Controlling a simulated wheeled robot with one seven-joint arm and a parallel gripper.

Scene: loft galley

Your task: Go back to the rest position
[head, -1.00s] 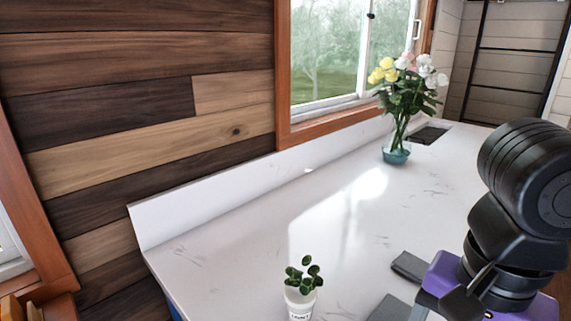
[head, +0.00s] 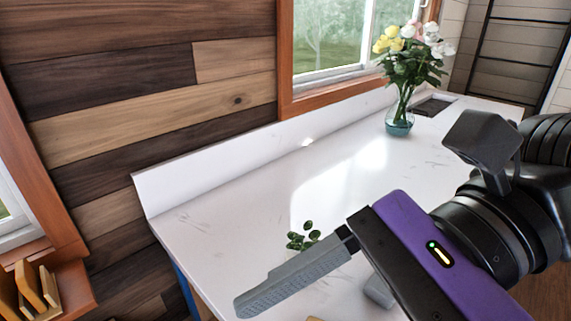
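My gripper (head: 308,296) hangs over the near part of the white counter, at the lower right of the head view. Its purple and black body is turned so that one long grey finger reaches down and left. A small grey part of the other finger shows below the body, apart from the first. The gripper looks open, with nothing seen between the fingers. A small plant (head: 302,238) stands on the counter beyond the finger. Its white pot is mostly hidden behind the finger.
The white counter (head: 225,240) runs along the wood wall and window. A glass vase of flowers (head: 398,122) stands at its far end, near a dark inset (head: 433,106). A wooden holder with boards (head: 35,287) is at lower left. The counter's middle is clear.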

